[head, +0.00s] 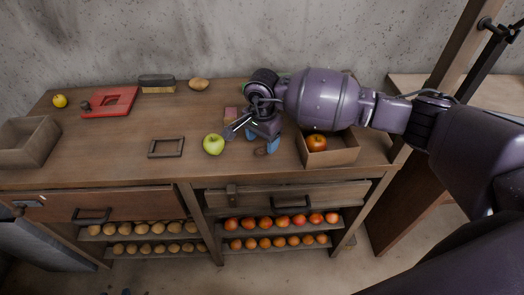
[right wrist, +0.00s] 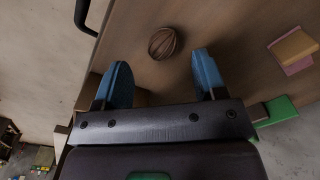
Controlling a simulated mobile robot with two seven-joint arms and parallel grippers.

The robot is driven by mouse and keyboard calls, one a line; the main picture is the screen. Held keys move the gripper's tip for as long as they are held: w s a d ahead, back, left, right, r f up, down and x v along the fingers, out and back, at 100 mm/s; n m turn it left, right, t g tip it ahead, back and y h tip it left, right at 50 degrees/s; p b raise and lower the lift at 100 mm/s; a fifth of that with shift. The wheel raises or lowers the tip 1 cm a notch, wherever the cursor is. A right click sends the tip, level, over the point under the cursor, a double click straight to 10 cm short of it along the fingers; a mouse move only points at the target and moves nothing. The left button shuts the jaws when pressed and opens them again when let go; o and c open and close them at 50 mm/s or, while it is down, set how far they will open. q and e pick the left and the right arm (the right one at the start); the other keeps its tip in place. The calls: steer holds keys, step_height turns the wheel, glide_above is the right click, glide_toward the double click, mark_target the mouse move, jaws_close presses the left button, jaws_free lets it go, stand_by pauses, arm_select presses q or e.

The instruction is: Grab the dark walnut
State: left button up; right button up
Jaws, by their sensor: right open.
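The dark walnut (right wrist: 163,43), a round brown ribbed nut, lies on the wooden bench top in the right wrist view. My right gripper (right wrist: 162,76) is open with its two blue fingers apart and nothing between them. The walnut is just beyond the fingertips, roughly centred across the gap. In the head view my right gripper (head: 256,138) is low over the bench, right of the green apple; I cannot make out the walnut clearly there. My left gripper is not in view.
A green apple (head: 213,144) and a dark frame (head: 166,148) are left of the gripper. An open box (head: 338,157) holding a red-orange fruit (head: 317,142) is on the right. Pink and tan blocks (right wrist: 292,48) lie nearby. A red board (head: 120,98) is back left.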

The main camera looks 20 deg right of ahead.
mark_target(262, 148)
steer(key=shift+w+f, duration=0.2)
steer(key=shift+f, duration=2)
steer(key=c, duration=1)
